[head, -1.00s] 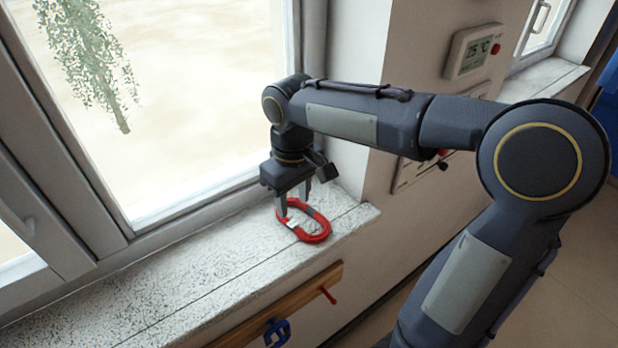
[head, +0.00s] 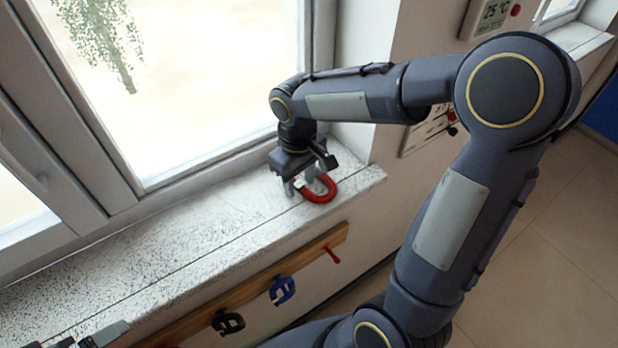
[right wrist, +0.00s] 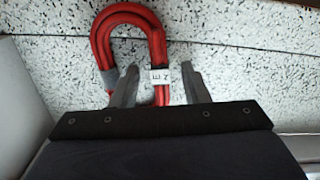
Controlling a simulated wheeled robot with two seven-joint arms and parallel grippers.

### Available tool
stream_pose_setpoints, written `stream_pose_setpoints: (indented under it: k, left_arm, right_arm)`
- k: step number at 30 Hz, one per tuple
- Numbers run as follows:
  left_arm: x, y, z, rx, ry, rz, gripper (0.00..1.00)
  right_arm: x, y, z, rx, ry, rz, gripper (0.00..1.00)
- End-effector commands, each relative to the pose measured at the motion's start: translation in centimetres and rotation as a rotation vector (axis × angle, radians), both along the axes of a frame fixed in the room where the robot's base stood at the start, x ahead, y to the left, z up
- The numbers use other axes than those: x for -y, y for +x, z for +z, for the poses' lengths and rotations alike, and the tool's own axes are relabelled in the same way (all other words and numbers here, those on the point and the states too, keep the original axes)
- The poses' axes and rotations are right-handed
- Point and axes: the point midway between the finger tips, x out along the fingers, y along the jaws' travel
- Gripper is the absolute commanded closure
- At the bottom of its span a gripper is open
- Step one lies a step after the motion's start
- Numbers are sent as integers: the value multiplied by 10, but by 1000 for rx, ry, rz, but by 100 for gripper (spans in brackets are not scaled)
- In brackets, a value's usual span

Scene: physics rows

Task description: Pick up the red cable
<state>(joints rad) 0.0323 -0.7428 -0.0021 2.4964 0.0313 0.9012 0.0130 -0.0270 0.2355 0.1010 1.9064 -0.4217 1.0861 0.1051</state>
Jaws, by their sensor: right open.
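The red cable (head: 319,191) is a coiled loop lying on the speckled windowsill (head: 215,237) near its right end. In the right wrist view the red cable (right wrist: 128,17) shows a white label and grey bands around its strands. I cannot tell whether either finger touches the cable.
The window frame (head: 120,190) rises behind the sill. A wooden rail (head: 250,282) below the front edge holds a blue clamp (head: 282,291), a black clamp (head: 228,322) and a red peg (head: 332,255). The sill left of the cable is mostly clear.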

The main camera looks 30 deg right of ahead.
Motion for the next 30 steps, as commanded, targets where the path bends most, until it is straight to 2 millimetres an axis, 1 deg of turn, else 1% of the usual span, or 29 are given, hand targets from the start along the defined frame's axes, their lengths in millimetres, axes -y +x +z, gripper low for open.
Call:
stream_pose_setpoints:
  k: [1,9,10,18,22,26,28,29,30]
  left_arm:
    - [0,0,0,0,0,0,8]
    - [0,0,0,0,0,0,8]
    - [0,0,0,0,0,0,8]
    - [0,0,0,0,0,0,8]
    - [0,0,0,0,0,0,8]
    - [0,0,0,0,0,0,8]
    - [0,0,1,0,0,0,8]
    - [0,0,0,0,0,0,8]
    - [0,0,-1,0,0,0,8]
  right_arm:
    - [0,0,0,0,0,0,62]
    - [0,0,0,1,0,0,98]
    - [0,0,0,1,0,0,100]
    - [0,0,1,1,0,0,100]
    - [0,1,6,3,0,0,100]
    - [0,1,19,5,-1,1,100]
    - [0,1,31,7,1,1,100]
    - [-1,0,36,7,1,2,100]
    - [-5,-6,42,7,2,3,100]
